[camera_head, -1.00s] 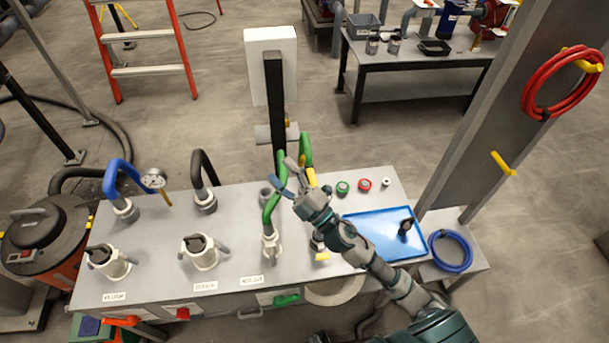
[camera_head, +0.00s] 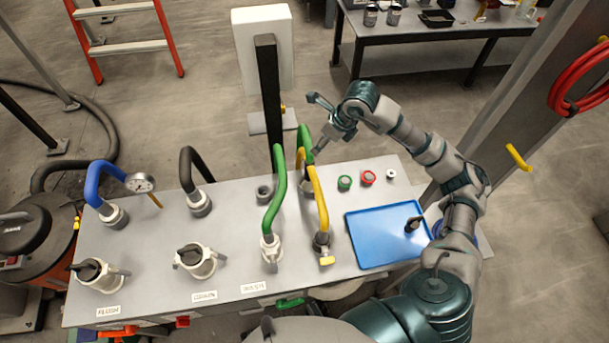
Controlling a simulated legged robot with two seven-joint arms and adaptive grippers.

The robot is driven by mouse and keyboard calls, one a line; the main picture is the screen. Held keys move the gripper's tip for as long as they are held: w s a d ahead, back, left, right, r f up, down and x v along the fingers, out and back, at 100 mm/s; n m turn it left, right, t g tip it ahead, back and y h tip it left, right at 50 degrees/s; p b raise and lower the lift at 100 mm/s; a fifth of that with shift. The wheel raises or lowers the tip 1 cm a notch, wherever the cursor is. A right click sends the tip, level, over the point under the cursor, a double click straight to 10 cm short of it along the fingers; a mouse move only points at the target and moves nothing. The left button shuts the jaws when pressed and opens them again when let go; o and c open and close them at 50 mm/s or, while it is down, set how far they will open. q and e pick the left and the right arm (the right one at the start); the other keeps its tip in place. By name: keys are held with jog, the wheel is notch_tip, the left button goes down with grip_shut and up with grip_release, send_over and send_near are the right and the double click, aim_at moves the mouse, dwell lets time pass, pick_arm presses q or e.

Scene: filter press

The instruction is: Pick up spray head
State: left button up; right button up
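A small black nozzle-like piece (camera_head: 413,224), which may be the spray head, lies at the right side of the blue tray (camera_head: 375,243) on the grey bench. My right gripper (camera_head: 319,120) is above the back edge of the bench, by the top of the green hose (camera_head: 306,138) and the yellow hose (camera_head: 318,190). Its fingers look spread with nothing between them, well away from the black piece. My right forearm passes behind and right of the tray. My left gripper is not in view.
Green (camera_head: 345,182) and red (camera_head: 368,178) round caps sit behind the tray. A grey post (camera_head: 510,110) with a red hose coil (camera_head: 583,80) stands at the right. A black upright (camera_head: 268,95) rises behind the bench. White fittings (camera_head: 200,260) stand at the left.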

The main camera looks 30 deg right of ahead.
aim_at(310, 159)
jog(key=x, duration=0.8)
jog(key=shift+d+f, duration=0.2)
jog(key=shift+f, duration=0.3)
jog(key=f, duration=0.1)
jog(key=a+f, duration=0.1)
jog(key=f, duration=0.1)
jog(key=shift+w+a+f, duration=0.2)
jog(key=shift+w+a, duration=0.15)
jog(key=shift+w+f, duration=0.1)
jog(key=shift+f, duration=0.25)
jog(key=shift+d+f, duration=0.1)
jog(key=shift+d, duration=0.35)
jog(key=shift+c, duration=1.2)
jog(key=c, duration=0.8)
grip_shut()
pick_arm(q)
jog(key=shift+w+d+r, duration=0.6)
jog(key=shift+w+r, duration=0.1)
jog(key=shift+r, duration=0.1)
pick_arm(e)
jog(key=shift+a, duration=0.35)
